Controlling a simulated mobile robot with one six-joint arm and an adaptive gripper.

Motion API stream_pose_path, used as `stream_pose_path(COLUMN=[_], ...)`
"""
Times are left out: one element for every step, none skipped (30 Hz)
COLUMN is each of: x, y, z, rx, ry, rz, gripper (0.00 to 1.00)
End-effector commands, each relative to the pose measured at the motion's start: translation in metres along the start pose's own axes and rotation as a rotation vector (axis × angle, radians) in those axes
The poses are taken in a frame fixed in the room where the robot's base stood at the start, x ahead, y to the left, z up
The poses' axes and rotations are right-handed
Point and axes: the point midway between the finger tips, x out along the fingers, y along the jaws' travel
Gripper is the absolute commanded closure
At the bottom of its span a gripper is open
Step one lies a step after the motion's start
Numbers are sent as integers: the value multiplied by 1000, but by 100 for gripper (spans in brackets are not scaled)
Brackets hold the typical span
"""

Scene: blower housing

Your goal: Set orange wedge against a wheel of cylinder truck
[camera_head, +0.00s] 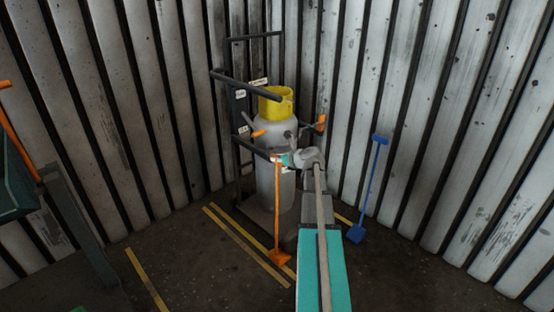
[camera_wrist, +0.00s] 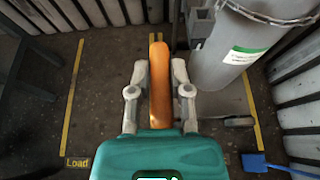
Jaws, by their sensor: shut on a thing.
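The orange wedge (camera_head: 279,257) has a long upright orange handle, and its foot is at or just above the floor in front of the cylinder truck (camera_head: 240,110). My gripper (camera_head: 284,160) is shut on the top of the handle. The wrist view shows the handle (camera_wrist: 160,85) between both fingers. The truck has a dark frame and carries a grey cylinder (camera_head: 270,182) with a yellow guard on top. A dark wheel-like part (camera_wrist: 240,122) shows low at the truck's right in the wrist view. I cannot tell whether the wedge touches a wheel.
A blue long-handled wedge (camera_head: 372,185) stands right of the truck. Corrugated metal walls (camera_head: 440,120) close in behind. A dark green structure (camera_head: 14,185) stands at the left. Yellow lines (camera_head: 235,240) mark the floor, with open floor left of the truck.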

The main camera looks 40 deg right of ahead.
Motion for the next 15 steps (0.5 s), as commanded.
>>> stream_pose_path(x=[0, 0, 0, 0, 0, 0, 0, 0, 0, 0, 0, 0, 0, 0, 0], y=[-1, -1, -1, -1, 0, 0, 0, 0, 0, 0, 0, 0, 0, 0, 0], z=[0, 0, 0, 0, 0, 0, 0, 0, 0, 0, 0, 0, 0, 0, 0], rx=[-2, -2, -2, -2, -2, -2, -2, -2, -2, -1, -1, -1, -1, -1, -1], ry=[0, 0, 0, 0, 0, -1, -1, -1, -1, -1, -1, -1, -1, 0, 0], rz=[-2, -2, -1, -1, -1, -1, -1, -1, -1, -1, -1, -1, -1, -1, -1], gripper=[100, 100, 100, 100, 100, 100, 100, 100, 67, 62, 56, 49, 43, 38, 34])
